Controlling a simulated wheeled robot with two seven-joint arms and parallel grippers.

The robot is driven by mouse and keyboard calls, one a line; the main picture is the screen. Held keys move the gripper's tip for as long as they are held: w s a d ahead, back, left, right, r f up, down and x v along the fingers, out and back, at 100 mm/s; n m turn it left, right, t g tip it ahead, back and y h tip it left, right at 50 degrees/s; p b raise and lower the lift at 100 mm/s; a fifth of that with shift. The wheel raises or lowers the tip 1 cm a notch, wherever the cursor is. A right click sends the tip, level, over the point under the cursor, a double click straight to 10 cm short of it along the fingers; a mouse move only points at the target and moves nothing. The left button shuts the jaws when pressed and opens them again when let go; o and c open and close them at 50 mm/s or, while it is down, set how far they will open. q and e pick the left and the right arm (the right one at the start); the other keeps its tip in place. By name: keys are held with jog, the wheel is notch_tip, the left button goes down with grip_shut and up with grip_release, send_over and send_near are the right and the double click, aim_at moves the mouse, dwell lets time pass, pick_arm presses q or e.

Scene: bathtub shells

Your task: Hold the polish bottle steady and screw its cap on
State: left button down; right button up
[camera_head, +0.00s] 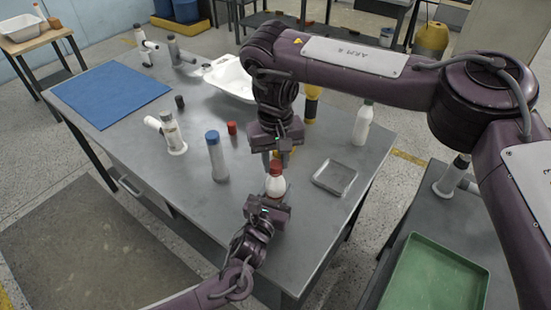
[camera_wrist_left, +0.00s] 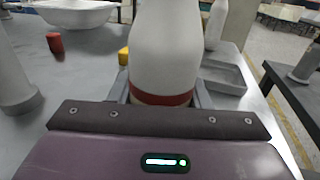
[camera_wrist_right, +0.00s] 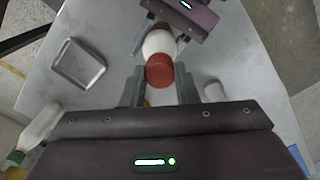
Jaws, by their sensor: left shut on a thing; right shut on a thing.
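The polish bottle (camera_head: 275,186) is white with a red band, which shows low on it in the left wrist view (camera_wrist_left: 162,98). It stands upright near the table's front edge. My left gripper (camera_head: 268,205) is shut around its lower body. The red cap (camera_wrist_right: 160,71) is at the bottle's top. My right gripper (camera_wrist_right: 160,88) comes from above and is shut on the cap, with a finger on each side. Cap and bottle line up and look in contact; I cannot tell how far the thread is engaged. The left wrist view cuts off the bottle's top.
A loose red cap (camera_head: 232,128) and a blue-capped bottle (camera_head: 216,160) stand to the left. A shallow metal tray (camera_head: 335,177) lies to the right, with a green-capped white bottle (camera_head: 362,125) behind it. A white basin (camera_head: 232,77) and blue mat (camera_head: 110,94) lie farther back.

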jog(key=m, duration=0.5)
jog(key=o, duration=0.9)
jog(key=shift+o, duration=0.2)
jog(key=shift+r, duration=0.1)
jog(key=shift+r, duration=2.15)
jog(key=shift+c, duration=0.4)
